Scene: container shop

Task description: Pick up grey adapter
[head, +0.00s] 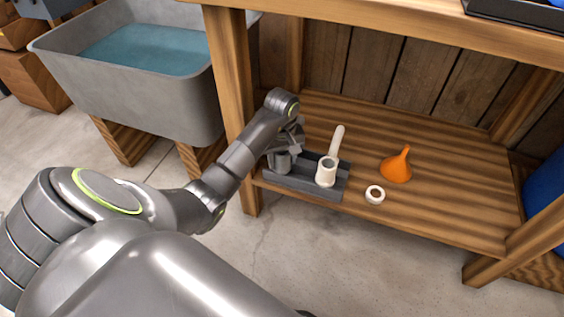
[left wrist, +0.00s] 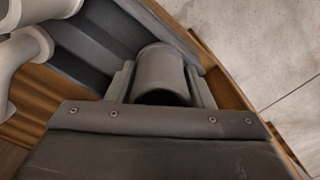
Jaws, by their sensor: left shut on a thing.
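The grey adapter (head: 281,161) is a short grey cylinder at the left end of a dark grey holder (head: 318,190) on the lower wooden shelf. My left gripper (head: 283,152) is shut on it from above. In the left wrist view the adapter (left wrist: 162,72) shows between the two fingers, with its round opening facing the camera. The adapter is still at the holder; I cannot tell whether it is lifted off it. Part of it is hidden by the gripper. My right gripper is not in view.
A white cup-like piece with a handle (head: 326,172) stands at the holder's right end. A white ring (head: 375,194) and an orange funnel (head: 397,167) are further right on the shelf. A wooden post (head: 230,90) and a grey sink (head: 130,105) are to the left.

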